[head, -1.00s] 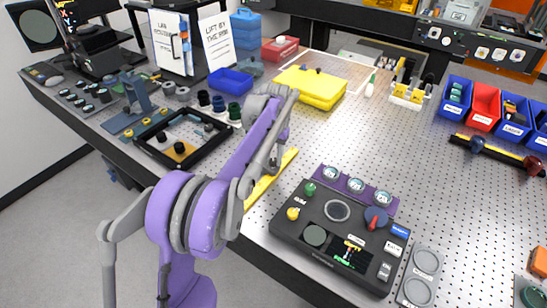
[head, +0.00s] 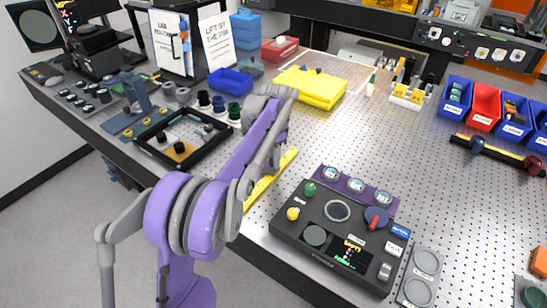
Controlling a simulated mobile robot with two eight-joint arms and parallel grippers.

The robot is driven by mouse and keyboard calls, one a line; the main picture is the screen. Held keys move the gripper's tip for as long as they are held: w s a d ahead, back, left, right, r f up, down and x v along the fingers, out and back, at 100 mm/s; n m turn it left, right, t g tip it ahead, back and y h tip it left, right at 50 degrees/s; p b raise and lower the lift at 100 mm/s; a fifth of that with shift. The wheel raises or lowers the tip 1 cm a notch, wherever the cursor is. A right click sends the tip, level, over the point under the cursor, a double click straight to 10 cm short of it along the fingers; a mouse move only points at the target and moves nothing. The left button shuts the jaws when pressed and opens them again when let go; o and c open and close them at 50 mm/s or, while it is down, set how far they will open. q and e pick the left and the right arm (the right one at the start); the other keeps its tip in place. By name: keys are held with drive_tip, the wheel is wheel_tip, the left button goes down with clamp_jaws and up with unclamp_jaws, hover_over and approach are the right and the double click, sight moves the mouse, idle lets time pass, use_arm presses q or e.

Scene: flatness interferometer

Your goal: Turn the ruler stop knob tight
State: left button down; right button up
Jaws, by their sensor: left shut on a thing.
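My left arm reaches up and over the table's front edge. Its gripper (head: 272,163) points down at the yellow ruler (head: 262,187), which lies along the front edge. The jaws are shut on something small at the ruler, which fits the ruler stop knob. The knob itself is hidden behind my wrist and fingers, so its turn angle cannot be seen. My right gripper is not in view.
A dark console (head: 340,230) with dials and knobs stands to the right of the ruler. A black frame (head: 148,151) lies to the left, with small dark pots (head: 219,104) behind it. A yellow case (head: 309,86) is farther back. The perforated plate (head: 420,150) is largely clear mid-table.

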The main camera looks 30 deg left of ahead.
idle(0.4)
use_arm(q)
drive_tip(key=c, duration=0.6)
unclamp_jaws()
wheel_tip(320, 180, up, 11)
drive_tip(key=shift+f+p, duration=0.1)
drive_tip(key=shift+p, duration=0.3)
drive_tip(key=shift+s+d, duration=0.1)
